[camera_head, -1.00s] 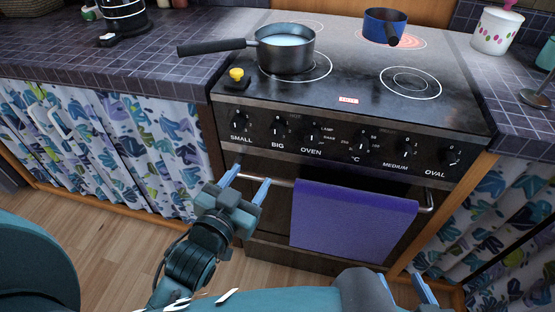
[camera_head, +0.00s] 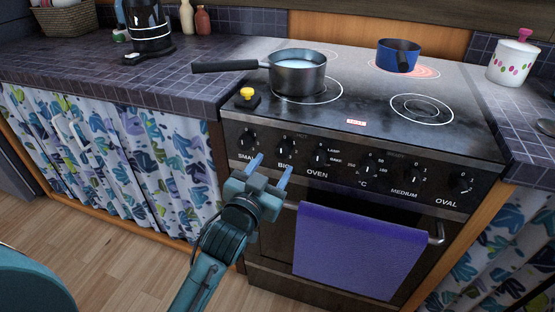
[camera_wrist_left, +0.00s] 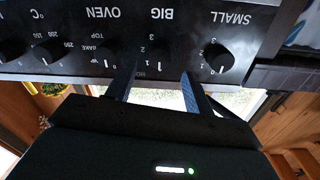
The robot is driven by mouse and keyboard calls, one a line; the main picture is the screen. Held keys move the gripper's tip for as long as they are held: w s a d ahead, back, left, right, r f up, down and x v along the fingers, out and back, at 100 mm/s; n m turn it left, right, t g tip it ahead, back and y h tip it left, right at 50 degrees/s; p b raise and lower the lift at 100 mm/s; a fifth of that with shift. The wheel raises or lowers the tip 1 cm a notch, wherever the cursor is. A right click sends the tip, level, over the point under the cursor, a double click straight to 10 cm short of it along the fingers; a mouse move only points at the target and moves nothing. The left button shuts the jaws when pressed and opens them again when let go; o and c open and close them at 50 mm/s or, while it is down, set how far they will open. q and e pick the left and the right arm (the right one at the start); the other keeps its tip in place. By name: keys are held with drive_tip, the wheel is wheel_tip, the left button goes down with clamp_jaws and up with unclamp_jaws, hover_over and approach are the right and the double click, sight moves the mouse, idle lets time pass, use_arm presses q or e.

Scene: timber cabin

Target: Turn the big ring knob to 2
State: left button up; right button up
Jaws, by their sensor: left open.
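The big ring knob (camera_head: 285,143) is a small black knob on the stove's front panel, above the label BIG. It also shows in the wrist view (camera_wrist_left: 158,56), where the panel appears upside down. I cannot read its setting clearly. My left gripper (camera_head: 272,164) is open and empty in front of the panel, just below the big knob. In the wrist view its two fingers (camera_wrist_left: 156,78) point at the panel, one to each side of the big knob's column. I see no contact with the knob. My right gripper is not in view.
The small knob (camera_head: 250,137) and oven knob (camera_head: 318,151) flank the big knob closely. A purple towel (camera_head: 355,250) hangs on the oven rail. A grey pot (camera_head: 298,76) stands on the hob, and a blue pot (camera_head: 398,56) stands on a glowing ring.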

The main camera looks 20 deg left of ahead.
sight(281, 154)
use_arm(q)
drive_tip(key=shift+w+d, duration=0.2)
drive_tip(key=shift+w, duration=1.8)
drive_tip(key=shift+c, duration=0.3)
drive_tip(key=c, duration=0.9)
